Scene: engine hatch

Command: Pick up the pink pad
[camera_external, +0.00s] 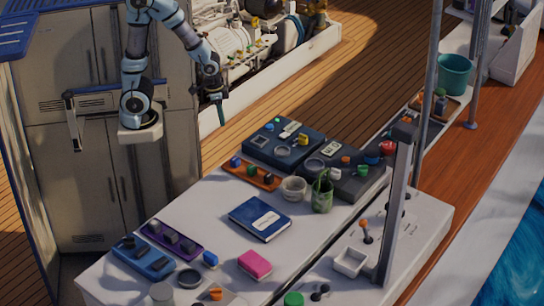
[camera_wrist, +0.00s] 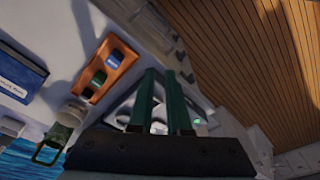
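The pink pad (camera_external: 255,265) is a small bright block lying flat on the white counter, near its front edge, in the external view. Nothing covers it. It does not show in the wrist view. My gripper (camera_external: 219,112) hangs off the far left side of the counter, well behind and above the pad and far from it. In the wrist view my gripper's two dark green fingers (camera_wrist: 162,76) stand apart with a gap between them and nothing held.
A blue book (camera_external: 260,219), an orange tray (camera_external: 251,176), a white cup (camera_external: 293,189) and a green mug (camera_external: 322,194) stand between my gripper and the pad. A blue block (camera_external: 210,260) lies left of the pad. A grey post (camera_external: 398,205) rises at right.

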